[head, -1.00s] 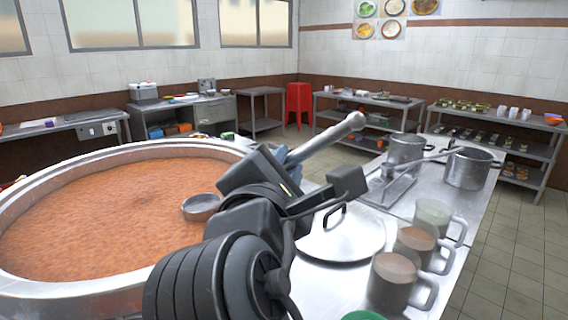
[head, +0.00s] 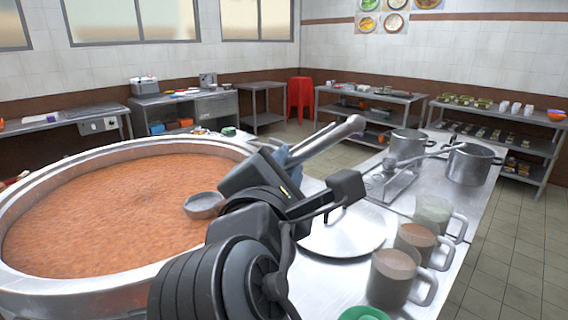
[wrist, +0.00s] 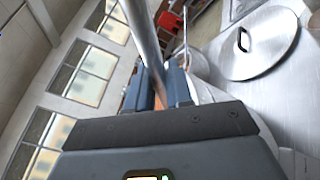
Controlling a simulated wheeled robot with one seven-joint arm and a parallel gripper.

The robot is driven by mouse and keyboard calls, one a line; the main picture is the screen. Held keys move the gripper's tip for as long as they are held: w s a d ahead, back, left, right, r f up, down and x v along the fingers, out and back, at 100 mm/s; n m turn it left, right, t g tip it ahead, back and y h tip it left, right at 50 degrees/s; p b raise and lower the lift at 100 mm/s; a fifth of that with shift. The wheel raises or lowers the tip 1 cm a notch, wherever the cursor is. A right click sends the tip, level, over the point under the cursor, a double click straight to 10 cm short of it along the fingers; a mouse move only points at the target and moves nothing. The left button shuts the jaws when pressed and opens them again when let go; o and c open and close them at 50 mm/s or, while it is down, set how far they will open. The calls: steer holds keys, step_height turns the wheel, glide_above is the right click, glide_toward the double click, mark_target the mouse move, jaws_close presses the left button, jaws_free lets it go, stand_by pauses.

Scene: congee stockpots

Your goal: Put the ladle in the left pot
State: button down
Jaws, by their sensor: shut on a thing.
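The ladle has a steel bowl (head: 203,205) over the right part of a very large pot (head: 60,285) full of orange-brown congee. I cannot tell whether the bowl touches the surface. My gripper (head: 285,158) is shut on the ladle's thick handle (head: 335,137), which sticks out up and to the right. In the wrist view, the handle (wrist: 143,35) rises from between the blue-grey fingers of my gripper (wrist: 156,88). My wrist hides the middle of the ladle in the head view. Two smaller steel pots, a left one (head: 407,146) and a right one (head: 470,165), stand on the counter.
A steel counter (head: 400,207) runs along the right of the large pot. A round lid (head: 345,235) lies on it beside my gripper. Several mugs (head: 395,275) line its front right edge. Another long-handled utensil (head: 420,155) lies near the smaller pots.

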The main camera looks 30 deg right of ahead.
steer(key=c, duration=0.9)
jaws_free()
steer(key=shift+c, duration=0.2)
steer(key=b+v, duration=0.1)
steer(key=v, duration=0.6)
steer(key=shift+s+a, duration=0.25)
steer(key=shift+s, duration=0.1)
steer(key=shift+f, duration=0.1)
